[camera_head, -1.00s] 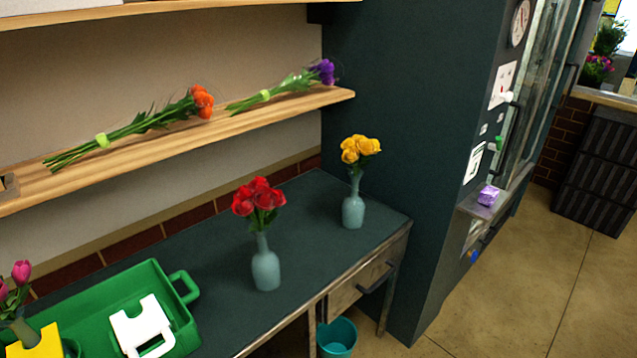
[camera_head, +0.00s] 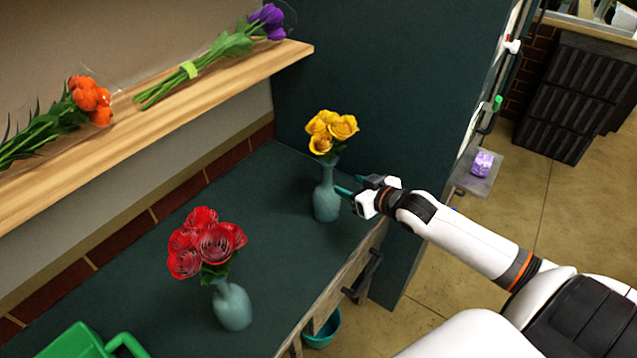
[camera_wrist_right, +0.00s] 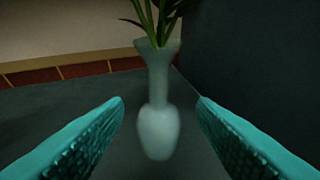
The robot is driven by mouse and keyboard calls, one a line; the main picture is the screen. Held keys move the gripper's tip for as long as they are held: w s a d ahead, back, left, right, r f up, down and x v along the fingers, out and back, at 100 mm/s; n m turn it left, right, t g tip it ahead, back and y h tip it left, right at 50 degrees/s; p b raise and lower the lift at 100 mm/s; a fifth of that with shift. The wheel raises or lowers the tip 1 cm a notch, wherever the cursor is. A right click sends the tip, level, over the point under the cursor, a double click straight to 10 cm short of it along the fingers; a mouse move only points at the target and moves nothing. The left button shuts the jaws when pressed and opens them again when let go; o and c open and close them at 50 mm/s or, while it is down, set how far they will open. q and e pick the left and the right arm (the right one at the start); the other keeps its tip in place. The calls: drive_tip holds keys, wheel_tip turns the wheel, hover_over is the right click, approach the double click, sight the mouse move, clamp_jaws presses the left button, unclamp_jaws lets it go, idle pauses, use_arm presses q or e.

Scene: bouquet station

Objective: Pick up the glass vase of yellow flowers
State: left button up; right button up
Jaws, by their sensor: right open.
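The glass vase of yellow flowers (camera_head: 326,199) stands upright near the far right end of the dark counter. Its yellow blooms (camera_head: 330,130) rise above the neck. My right gripper (camera_head: 346,189) comes in from the right, with its teal fingers close to the vase's body. In the right wrist view the vase (camera_wrist_right: 157,110) is centred ahead, between and beyond the two open fingers (camera_wrist_right: 160,105), with clear gaps on both sides. Only green stems show there; the blooms are out of that view. My left gripper is not in view.
A vase of red flowers (camera_head: 232,305) stands nearer on the counter, left of the yellow one. A shelf (camera_head: 200,110) with orange and purple bouquets runs above. A dark cabinet wall (camera_head: 400,90) rises just behind the yellow flowers.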

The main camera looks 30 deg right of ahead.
sight(331, 179)
drive_tip(key=x, duration=0.3)
drive_tip(key=shift+w+f+p, duration=0.1)
drive_tip(key=shift+w+p, duration=0.2)
drive_tip(key=shift+w, duration=0.1)
drive_tip(key=shift+x, duration=0.8)
drive_tip(key=shift+w+a+f+p, duration=0.15)
drive_tip(key=shift+w+p, duration=0.1)
drive_tip(key=shift+p, duration=0.05)
drive_tip(key=x, duration=0.4)
drive_tip(key=shift+f+p, duration=0.25)
drive_tip(key=shift+p, duration=0.1)
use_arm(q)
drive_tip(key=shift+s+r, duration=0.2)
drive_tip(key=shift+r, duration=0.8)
use_arm(e)
drive_tip(key=shift+c, duration=1.1)
clamp_jaws()
drive_tip(key=shift+r, duration=0.15)
